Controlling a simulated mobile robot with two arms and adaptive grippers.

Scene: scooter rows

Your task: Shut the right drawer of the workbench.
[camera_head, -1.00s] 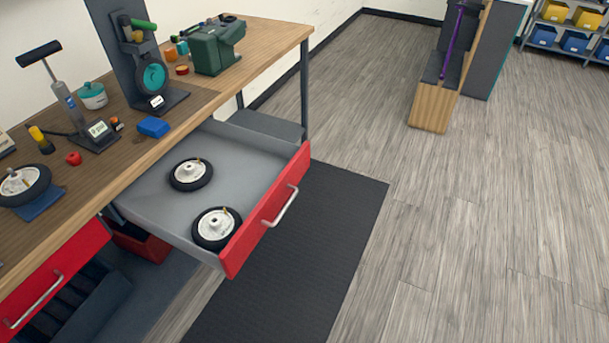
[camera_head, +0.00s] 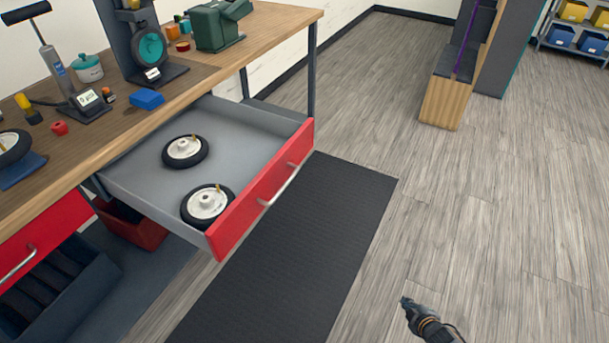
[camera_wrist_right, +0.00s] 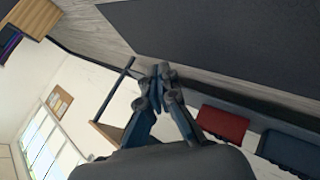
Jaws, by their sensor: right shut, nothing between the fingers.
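The right drawer (camera_head: 137,183) of the workbench (camera_head: 200,78) is pulled well out, with a red front (camera_head: 233,223) and a silver bar handle (camera_head: 280,186). Two small wheels lie flat in it, one (camera_head: 185,151) farther back and one (camera_head: 207,204) near the front. My right gripper (camera_head: 405,303) is at the bottom right of the head view, over the floor, apart from the drawer. It is shut and empty; its fingers (camera_wrist_right: 160,76) meet in the right wrist view. My left gripper is not in view.
A dark mat (camera_head: 290,250) lies on the floor before the drawer. Another red drawer front (camera_head: 40,240) is at left, above a dark bin. A wooden-sided stand (camera_head: 442,103) is at the back. The floor at right is clear.

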